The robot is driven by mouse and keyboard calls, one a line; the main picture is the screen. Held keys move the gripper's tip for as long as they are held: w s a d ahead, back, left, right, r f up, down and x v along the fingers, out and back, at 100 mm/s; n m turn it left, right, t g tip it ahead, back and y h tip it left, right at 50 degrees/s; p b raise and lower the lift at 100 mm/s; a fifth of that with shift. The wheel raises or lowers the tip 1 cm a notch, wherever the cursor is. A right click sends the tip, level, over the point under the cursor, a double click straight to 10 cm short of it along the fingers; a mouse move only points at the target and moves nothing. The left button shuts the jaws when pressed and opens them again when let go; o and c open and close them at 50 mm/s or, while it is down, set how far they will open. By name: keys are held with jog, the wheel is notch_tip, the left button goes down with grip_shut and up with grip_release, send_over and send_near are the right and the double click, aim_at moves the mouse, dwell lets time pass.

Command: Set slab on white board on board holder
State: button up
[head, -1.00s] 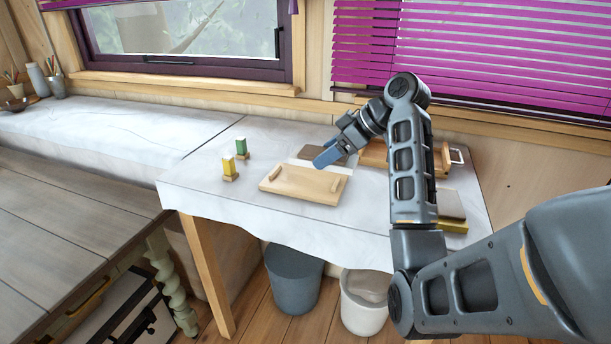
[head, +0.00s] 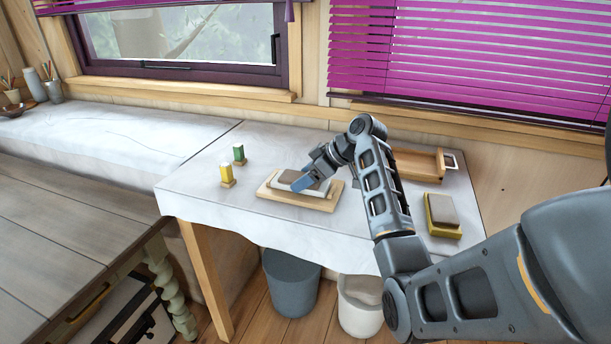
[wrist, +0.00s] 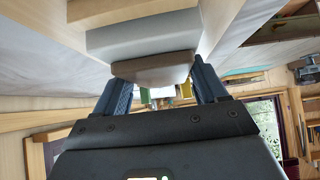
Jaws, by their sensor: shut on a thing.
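The grey-brown slab (head: 289,176) lies flat on top of the white board (head: 318,190). Both are over the pale wooden board holder (head: 290,201) on the table; I cannot tell whether the white board touches it. My gripper (head: 301,186) comes from the right and is shut on the slab. In the wrist view the slab (wrist: 152,69) shows between the two blue fingers, with the white board (wrist: 140,38) behind it and the wooden holder (wrist: 110,8) beyond. The fingers hide part of the slab and board in the head view.
A yellow block (head: 227,174) and a green block (head: 239,153) stand left of the holder. A yellow-based block with a grey-brown top (head: 443,212) lies at the right. The table's front left is clear.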

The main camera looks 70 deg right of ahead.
jog(key=o, duration=1.4)
jog(key=shift+f, duration=0.1)
jog(key=shift+r, duration=0.2)
jog(key=b+v, duration=0.1)
jog(key=v, duration=1.1)
jog(key=shift+f, duration=0.1)
